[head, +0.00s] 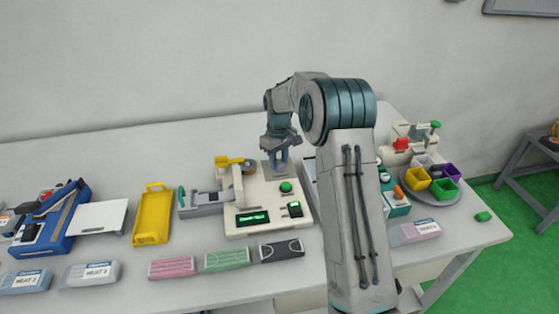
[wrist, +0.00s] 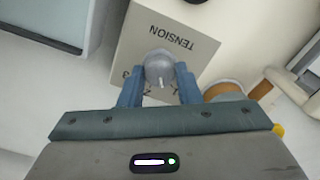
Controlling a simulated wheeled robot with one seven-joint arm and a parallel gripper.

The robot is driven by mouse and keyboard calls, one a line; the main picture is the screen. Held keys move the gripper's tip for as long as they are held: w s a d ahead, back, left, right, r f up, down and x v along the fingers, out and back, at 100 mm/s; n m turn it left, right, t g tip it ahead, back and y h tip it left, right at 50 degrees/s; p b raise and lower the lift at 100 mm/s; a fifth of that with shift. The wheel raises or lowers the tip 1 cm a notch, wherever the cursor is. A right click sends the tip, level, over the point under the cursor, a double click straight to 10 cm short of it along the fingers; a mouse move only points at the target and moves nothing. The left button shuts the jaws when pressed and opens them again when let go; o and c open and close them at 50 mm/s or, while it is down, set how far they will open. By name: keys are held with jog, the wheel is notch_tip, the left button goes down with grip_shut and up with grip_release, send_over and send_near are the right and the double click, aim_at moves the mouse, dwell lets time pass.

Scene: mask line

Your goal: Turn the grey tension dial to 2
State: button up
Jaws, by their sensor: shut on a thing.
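The grey tension dial (wrist: 159,66) is a round knob on a grey panel (wrist: 150,28) marked TENSION, which appears upside down in the wrist view. A pale pointer mark on the dial points down in that view, slightly right. In the head view my gripper (head: 280,163) is low over the panel at the back of the cream machine (head: 255,215), hiding the dial.
The machine carries a green button (head: 286,187), a lit green display (head: 253,218) and an orange-brown roll, seen in the wrist view (wrist: 226,91). A yellow tray (head: 152,215) and a blue device (head: 50,220) stand left. Colored bins (head: 444,188) stand right, beyond my arm.

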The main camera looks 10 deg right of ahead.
aim_at(279, 163)
jog(key=m, duration=0.6)
jog(key=shift+m, duration=0.3)
dwell(0.4)
jog(key=o, duration=1)
notch_tip(279, 163, up, 14)
jog(key=shift+f+b, duration=0.1)
jog(key=shift+b, duration=0.25)
